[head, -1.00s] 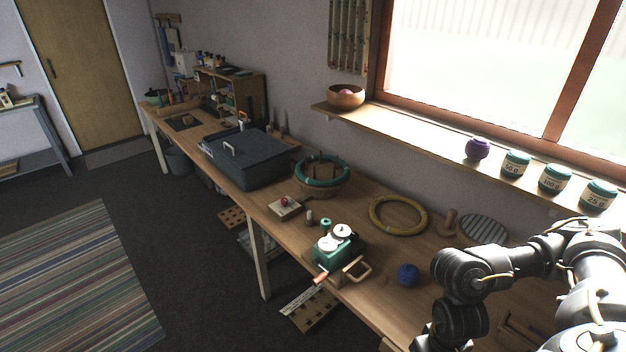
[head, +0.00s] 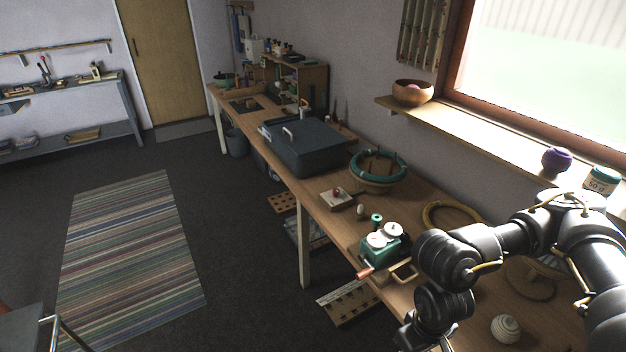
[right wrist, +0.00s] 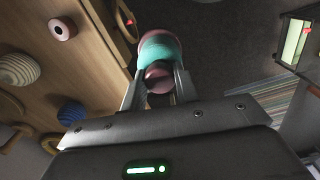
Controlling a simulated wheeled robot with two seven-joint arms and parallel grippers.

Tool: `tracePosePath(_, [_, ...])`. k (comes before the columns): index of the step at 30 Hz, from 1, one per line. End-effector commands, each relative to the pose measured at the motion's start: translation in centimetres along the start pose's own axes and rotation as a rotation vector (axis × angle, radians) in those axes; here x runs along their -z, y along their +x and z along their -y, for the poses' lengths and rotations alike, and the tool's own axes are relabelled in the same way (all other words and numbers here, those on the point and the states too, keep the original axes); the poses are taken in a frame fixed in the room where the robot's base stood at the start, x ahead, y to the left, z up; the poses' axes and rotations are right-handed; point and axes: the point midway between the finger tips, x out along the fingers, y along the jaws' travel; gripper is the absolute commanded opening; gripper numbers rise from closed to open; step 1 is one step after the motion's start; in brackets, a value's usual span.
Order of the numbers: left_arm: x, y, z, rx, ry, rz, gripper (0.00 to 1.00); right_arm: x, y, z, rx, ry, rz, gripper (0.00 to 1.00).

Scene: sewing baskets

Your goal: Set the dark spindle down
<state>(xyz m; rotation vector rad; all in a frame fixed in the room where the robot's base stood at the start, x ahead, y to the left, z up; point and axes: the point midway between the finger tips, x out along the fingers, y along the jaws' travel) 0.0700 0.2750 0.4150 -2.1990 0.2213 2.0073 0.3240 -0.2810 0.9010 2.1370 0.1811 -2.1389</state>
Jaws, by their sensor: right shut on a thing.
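In the right wrist view, my right gripper (right wrist: 158,85) is shut on a spindle (right wrist: 158,48) with dark reddish-brown ends and a teal band around its middle. I take it to be the dark spindle. It is held clear of the table, with dark floor behind it. In the head view my right arm reaches over the bench at the right; its gripper and the spindle are below the picture. My left gripper is in neither view.
The wooden bench (head: 325,210) holds a green winder (head: 372,252), a teal-rimmed basket (head: 378,186) with upright pegs, a dark grey case (head: 305,150), a yellow ring (head: 430,214) and a striped ball (head: 505,328). A blue ball (right wrist: 70,113) shows in the right wrist view.

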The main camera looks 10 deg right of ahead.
Motion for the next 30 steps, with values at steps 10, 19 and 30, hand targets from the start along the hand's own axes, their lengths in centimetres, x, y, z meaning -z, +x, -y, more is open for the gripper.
tracePosePath(10, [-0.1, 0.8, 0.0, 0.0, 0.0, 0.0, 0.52, 3.9, -2.2, 1.6, -0.008, -0.137, -0.006, 0.0])
tracePosePath(19, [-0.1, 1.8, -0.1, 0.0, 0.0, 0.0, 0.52, 9.5, -6.6, 2.9, -0.009, -0.281, -0.007, 0.0])
tracePosePath(30, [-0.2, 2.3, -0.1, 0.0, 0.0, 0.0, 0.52, 13.6, -11.8, 3.7, -0.005, -0.335, 0.001, 0.0])
